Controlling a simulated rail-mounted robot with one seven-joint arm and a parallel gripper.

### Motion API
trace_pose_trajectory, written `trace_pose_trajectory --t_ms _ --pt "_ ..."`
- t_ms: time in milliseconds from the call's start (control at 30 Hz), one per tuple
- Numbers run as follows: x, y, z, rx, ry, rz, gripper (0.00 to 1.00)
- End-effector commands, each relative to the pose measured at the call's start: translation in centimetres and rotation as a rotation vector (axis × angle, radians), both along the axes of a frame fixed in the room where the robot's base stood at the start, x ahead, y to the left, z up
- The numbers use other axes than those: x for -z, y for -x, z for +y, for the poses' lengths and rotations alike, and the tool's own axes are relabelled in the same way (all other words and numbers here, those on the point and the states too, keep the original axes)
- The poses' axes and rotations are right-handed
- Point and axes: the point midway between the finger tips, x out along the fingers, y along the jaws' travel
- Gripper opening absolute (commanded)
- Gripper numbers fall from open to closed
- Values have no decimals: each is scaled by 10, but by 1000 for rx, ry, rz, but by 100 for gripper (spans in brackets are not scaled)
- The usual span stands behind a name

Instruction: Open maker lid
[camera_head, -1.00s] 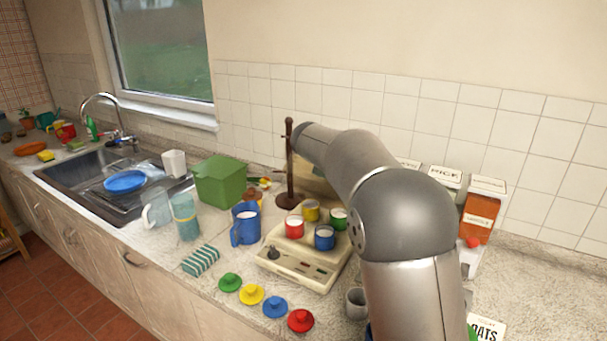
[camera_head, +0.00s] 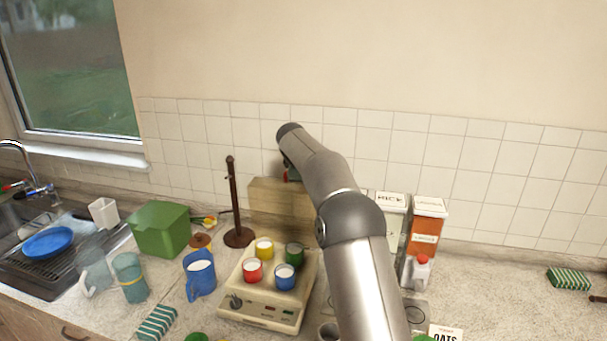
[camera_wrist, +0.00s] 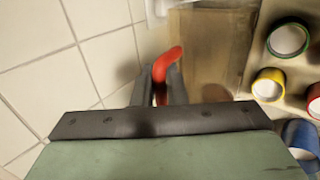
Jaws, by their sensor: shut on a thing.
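The maker (camera_head: 270,311) is a cream base with a knob, on the counter. Red, yellow, green and blue cups stand on it uncovered. A brownish, see-through lid (camera_head: 265,204) stands raised behind the cups, against the tiled wall side; it also shows in the wrist view (camera_wrist: 205,50). My gripper (camera_wrist: 160,82) is shut on a red handle (camera_wrist: 168,60) at the lid's edge.
A dark wooden stand (camera_head: 235,200) is close left of the maker. A blue mug (camera_head: 200,278) and green box (camera_head: 160,229) stand farther left. Canisters (camera_head: 427,230) and a white bottle (camera_head: 419,270) are right of my arm. Counter at the far right is mostly clear.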

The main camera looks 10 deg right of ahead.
Motion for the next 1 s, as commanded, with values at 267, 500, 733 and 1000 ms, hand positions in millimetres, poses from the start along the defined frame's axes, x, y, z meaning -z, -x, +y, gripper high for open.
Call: trace_pose_trajectory --t_ms 267,500,733,1000 --pt "-2 -1 -3 3 0 5 0" --pt "-2 -1 -4 4 2 4 29" --pt "0 -1 -3 3 1 7 29" --pt "-7 6 1 2 0 7 29"
